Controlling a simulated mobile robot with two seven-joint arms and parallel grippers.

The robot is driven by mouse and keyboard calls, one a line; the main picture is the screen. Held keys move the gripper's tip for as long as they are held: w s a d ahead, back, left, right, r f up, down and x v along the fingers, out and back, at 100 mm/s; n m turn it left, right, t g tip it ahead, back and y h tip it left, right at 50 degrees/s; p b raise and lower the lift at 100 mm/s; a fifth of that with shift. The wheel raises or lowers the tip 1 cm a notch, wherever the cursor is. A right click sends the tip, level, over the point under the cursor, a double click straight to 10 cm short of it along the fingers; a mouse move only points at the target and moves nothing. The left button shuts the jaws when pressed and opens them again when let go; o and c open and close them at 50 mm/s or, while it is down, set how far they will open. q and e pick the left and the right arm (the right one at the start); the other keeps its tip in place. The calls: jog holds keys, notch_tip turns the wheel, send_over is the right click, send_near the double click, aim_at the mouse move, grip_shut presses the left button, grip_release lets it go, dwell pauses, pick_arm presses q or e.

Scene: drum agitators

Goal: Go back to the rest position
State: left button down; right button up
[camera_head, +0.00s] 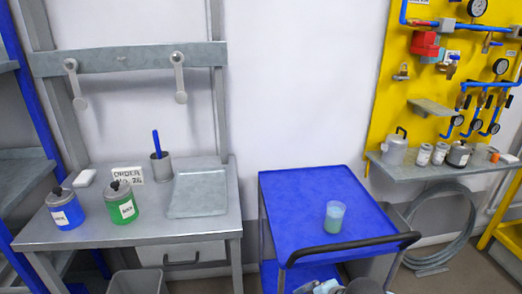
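Neither of my grippers can be made out in the head view. Some grey and white shapes (325,287) show at the bottom edge, in front of the blue cart, cut off by the frame; I cannot tell what they are. The blue cart (290,200) stands in the middle with a dark handle bar at its front. A clear beaker with pale green contents (334,217) stands upright on its top, with nothing holding it.
A grey workbench (190,228) at left carries a blue can (65,210), a green can (121,204), a cup with a blue stick (160,167), an order card (128,175) and a tray (199,192). A yellow panel (395,100) with pipes, gauges and a shelf is at right.

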jog(key=s+d+f+m+t+h, duration=0.2)
jog(key=s+d+f+m+t, duration=0.15)
jog(key=s+f+m, duration=0.55)
jog(key=s+d+f+m+t+h, duration=0.1)
jog(key=s+d+f+m+t, duration=0.2)
jog(key=s+m, duration=0.7)
pick_arm(q)
notch_tip(320, 180, up, 12)
jog(key=p, duration=1.4)
jog(key=shift+s+a, duration=0.3)
jog(key=shift+a, duration=0.15)
pick_arm(e)
jog(key=w+d+r+m, duration=0.1)
jog(key=w+r+m, duration=0.1)
jog(key=r, duration=1)
jog(key=shift+w+d+r+m, duration=0.3)
jog(key=shift+w+r, duration=0.1)
jog(key=shift+w, duration=0.2)
pick_arm(q)
jog(key=shift+r, duration=0.1)
pick_arm(e)
jog(key=shift+t, duration=0.25)
